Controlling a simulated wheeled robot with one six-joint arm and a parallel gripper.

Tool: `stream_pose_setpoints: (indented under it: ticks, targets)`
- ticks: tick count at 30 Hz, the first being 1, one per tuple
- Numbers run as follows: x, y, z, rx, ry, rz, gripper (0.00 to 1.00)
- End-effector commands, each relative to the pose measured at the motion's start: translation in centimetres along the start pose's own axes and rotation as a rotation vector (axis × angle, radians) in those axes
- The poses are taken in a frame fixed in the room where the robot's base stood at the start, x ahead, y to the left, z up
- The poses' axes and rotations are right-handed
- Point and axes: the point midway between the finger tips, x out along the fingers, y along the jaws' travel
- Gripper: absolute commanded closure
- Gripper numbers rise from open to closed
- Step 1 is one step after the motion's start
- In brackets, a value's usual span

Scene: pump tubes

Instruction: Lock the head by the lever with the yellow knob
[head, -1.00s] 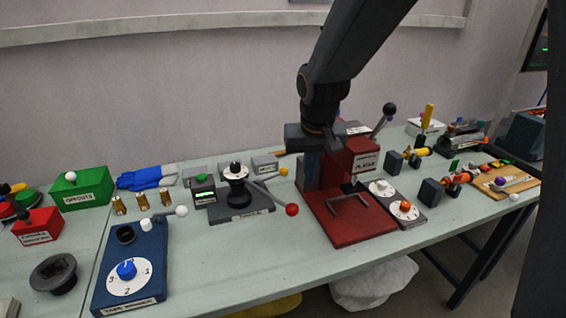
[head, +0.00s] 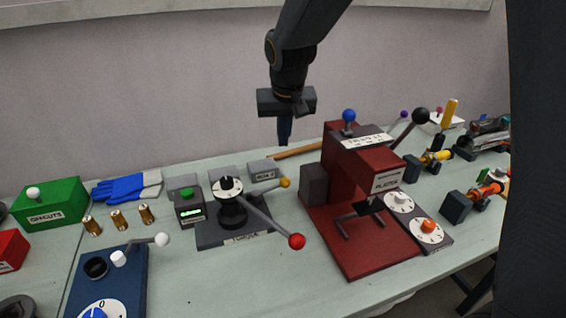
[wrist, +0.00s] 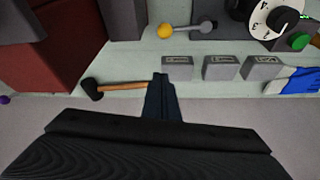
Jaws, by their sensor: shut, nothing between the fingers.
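The lever with the yellow knob (head: 285,183) sticks out to the right from the base of the black head fixture (head: 232,208). In the wrist view the yellow knob (wrist: 165,31) is at the top middle, with its grey lever arm running right. A longer lever with a red knob (head: 296,241) points to the front right from the same fixture. My gripper (head: 285,140) is shut and empty. It hangs behind the yellow knob, near the back of the table, and touches nothing that I can see. In the wrist view its fingers (wrist: 160,85) point toward the table.
A red press (head: 365,205) stands right of the yellow knob. Small grey blocks (head: 262,169) sit behind the fixture. A wooden-handled mallet (wrist: 120,86) lies near the back edge, close to my fingers. A blue dial box (head: 115,270) is at front left.

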Motion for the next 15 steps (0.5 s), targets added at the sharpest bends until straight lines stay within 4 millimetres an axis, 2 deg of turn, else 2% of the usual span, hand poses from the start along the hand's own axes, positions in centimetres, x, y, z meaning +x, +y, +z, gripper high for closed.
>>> stream_pose_setpoints:
  ticks: [10,15]
  targets:
    - [0.2,0.1,0.0,0.001,-0.001,0.001,1.0]
    - [1.8,0.0,0.1,0.0,-0.004,0.001,1.0]
